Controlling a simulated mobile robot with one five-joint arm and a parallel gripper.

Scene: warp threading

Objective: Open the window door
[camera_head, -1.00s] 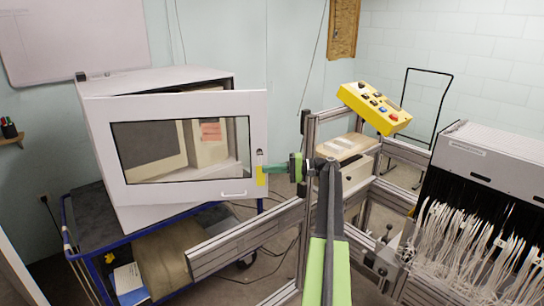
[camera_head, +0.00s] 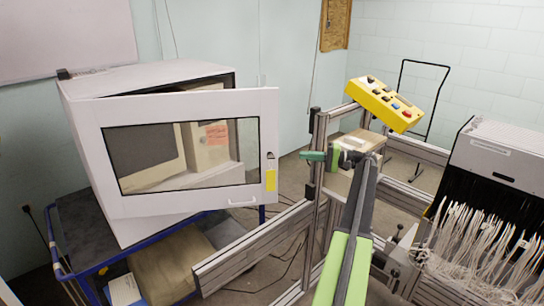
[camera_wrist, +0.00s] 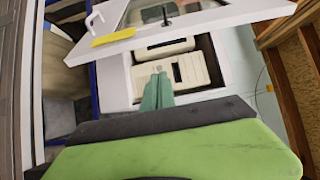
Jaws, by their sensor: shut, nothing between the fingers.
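The window door (camera_head: 190,207) is a white framed panel with a dark-edged pane, on the front of a white cabinet (camera_head: 150,78). It stands partly open, its right edge swung out from the cabinet. A white handle (camera_head: 242,203) and a yellow label (camera_head: 271,180) are near that edge. My gripper (camera_head: 312,156) is shut and empty, right of the door's free edge and apart from it in the head view. In the wrist view, the green fingertips (camera_wrist: 157,95) show in front of the open cabinet, with the door (camera_wrist: 180,25) across the top.
Beige equipment (camera_head: 205,145) sits inside the cabinet. The cabinet rests on a blue-framed cart (camera_head: 75,262). A metal frame (camera_head: 255,240) stands close to my arm, with a yellow button box (camera_head: 384,104) above it. A machine with white threads (camera_head: 480,245) is at right.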

